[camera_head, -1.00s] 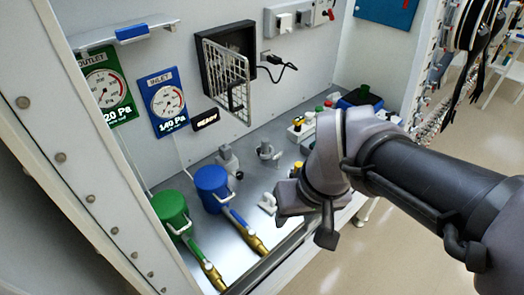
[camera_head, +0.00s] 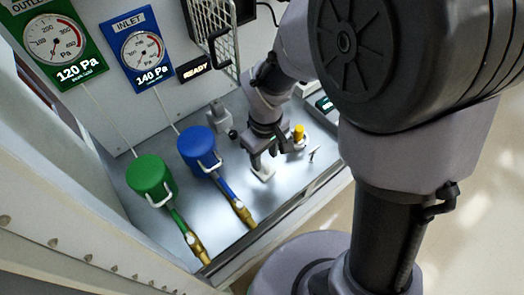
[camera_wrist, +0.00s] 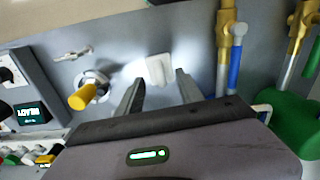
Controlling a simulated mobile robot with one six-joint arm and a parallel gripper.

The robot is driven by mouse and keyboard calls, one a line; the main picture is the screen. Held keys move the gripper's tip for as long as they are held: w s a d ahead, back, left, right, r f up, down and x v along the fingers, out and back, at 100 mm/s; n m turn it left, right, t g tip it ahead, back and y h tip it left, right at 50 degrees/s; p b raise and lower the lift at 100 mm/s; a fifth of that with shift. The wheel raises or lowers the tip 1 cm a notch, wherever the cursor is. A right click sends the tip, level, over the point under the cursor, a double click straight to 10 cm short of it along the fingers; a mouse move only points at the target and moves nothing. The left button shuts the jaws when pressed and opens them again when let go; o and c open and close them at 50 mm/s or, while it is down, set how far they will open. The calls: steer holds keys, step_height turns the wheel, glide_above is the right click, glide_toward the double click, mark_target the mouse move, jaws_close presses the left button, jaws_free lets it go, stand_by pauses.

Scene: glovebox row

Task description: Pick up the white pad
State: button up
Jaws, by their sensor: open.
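The white pad (camera_head: 263,173) lies on the grey glovebox floor, right of the blue canister's blue and brass pipe. My gripper (camera_head: 265,160) hangs just above it and partly hides it in the head view. In the wrist view the pad (camera_wrist: 158,70) shows between and just past the two fingertips. The fingers are apart with nothing held between them. I cannot tell the exact height of the fingertips over the pad.
A yellow-topped fitting (camera_wrist: 84,96) stands near the gripper. The blue canister (camera_head: 203,148) and green canister (camera_head: 150,175) stand to the left with their pipes. A small metal piece (camera_wrist: 73,53) lies on the floor. The glovebox front edge (camera_head: 290,212) is close.

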mark_target(263, 162)
steer(key=f, duration=0.1)
steer(key=f+b, duration=0.1)
steer(key=f, duration=0.1)
steer(key=f+b, duration=0.1)
steer(key=shift+w+a+f, duration=0.25)
steer(key=shift+w+f, duration=0.1)
steer(key=shift+w, duration=0.05)
steer(key=shift+r, duration=0.2)
steer(key=shift+c, duration=0.2)
jaws_close()
steer(key=shift+r, duration=0.1)
